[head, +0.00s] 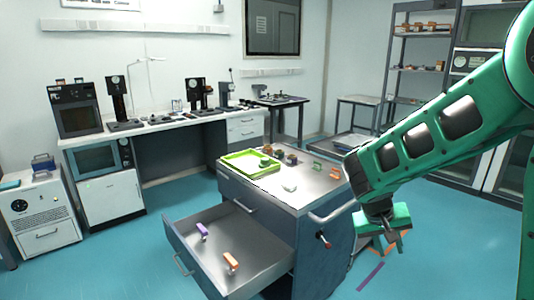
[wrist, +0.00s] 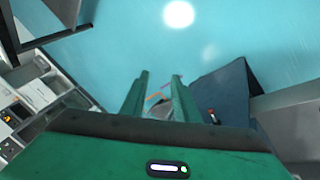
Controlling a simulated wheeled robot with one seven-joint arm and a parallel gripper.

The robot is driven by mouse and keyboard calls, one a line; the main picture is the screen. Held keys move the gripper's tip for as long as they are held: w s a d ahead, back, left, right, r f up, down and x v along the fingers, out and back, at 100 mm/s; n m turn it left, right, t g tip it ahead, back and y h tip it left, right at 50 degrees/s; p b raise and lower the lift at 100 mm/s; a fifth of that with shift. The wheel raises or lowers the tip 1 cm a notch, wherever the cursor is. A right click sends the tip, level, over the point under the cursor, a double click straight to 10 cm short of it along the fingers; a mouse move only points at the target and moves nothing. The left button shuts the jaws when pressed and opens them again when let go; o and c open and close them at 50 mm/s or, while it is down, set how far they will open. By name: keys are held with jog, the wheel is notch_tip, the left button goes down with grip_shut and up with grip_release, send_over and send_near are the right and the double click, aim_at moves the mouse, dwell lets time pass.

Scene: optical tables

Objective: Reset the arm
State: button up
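My green arm (head: 440,140) reaches in from the right side of the head view and bends downward at the wrist. My gripper (head: 396,244) hangs at the right of the metal cart (head: 312,190), clear of its top and pointing toward the floor. In the wrist view, the two green fingers of my gripper (wrist: 158,84) stand apart with nothing held between them. Blue floor shows beyond the fingertips.
The cart's drawer (head: 205,225) is pulled out, with a purple piece (head: 202,230) and an orange piece (head: 231,261) inside. A green tray (head: 237,168) and several small items sit on top. Benches and shelves line the walls. Blue floor (head: 440,240) is open at right.

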jog(key=s+d+r+m+g+y, duration=0.1)
jog(key=s+d+r, duration=0.1)
jog(key=s+d, duration=0.35)
jog(key=s+d+r+m+g+y, duration=0.1)
jog(key=s+d+r+m+y, duration=0.15)
jog(key=s, duration=0.55)
jog(key=s+y, duration=0.2)
jog(key=s, duration=1.3)
jog(key=shift+a+r+m, duration=0.15)
jog(key=shift+r+m, duration=0.2)
jog(key=shift+r, duration=0.1)
jog(key=shift+w+f, duration=0.25)
jog(key=shift+w, duration=0.4)
